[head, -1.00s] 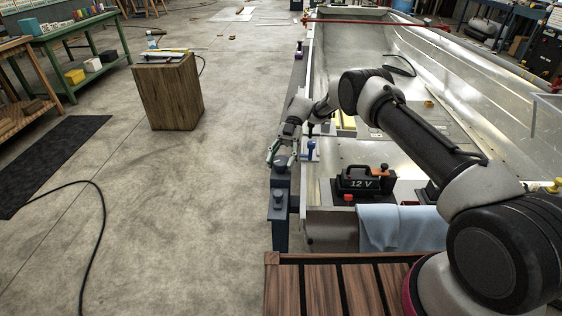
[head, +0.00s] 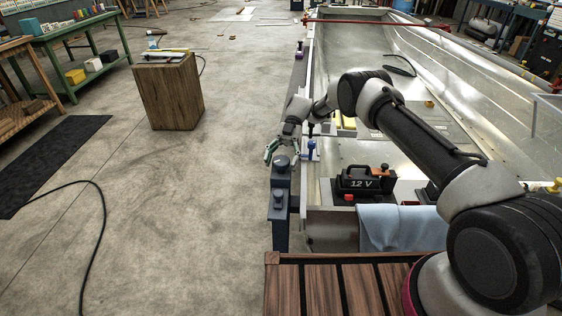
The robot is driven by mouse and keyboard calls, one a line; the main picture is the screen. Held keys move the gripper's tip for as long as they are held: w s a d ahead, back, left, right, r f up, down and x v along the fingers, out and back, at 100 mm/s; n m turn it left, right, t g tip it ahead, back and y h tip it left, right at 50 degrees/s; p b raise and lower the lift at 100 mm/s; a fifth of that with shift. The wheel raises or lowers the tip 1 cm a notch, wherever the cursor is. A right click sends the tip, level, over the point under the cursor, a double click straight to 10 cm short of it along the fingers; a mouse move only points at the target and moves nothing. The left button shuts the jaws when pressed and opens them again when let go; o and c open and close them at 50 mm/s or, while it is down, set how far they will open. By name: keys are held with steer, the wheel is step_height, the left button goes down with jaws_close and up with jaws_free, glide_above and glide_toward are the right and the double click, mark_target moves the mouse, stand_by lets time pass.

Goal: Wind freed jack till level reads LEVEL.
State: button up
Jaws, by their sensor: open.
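My gripper (head: 282,154) is open, with green fingers spread just above a dark round knob (head: 281,161). The knob tops a dark blue post (head: 281,179) at the hull's left edge, which looks like a jack. The fingers look apart from the knob, though a light touch cannot be ruled out. A second, lower dark post with a knob (head: 278,196) stands nearer to me. No level reading can be made out.
A black 12 V battery (head: 363,183) sits inside the hull, with a light blue cloth (head: 400,228) draped nearer to me. A wooden block (head: 168,92) stands on the floor to the left. The floor between block and hull is clear.

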mark_target(281, 160)
step_height(281, 160, up, 10)
stand_by(0.4)
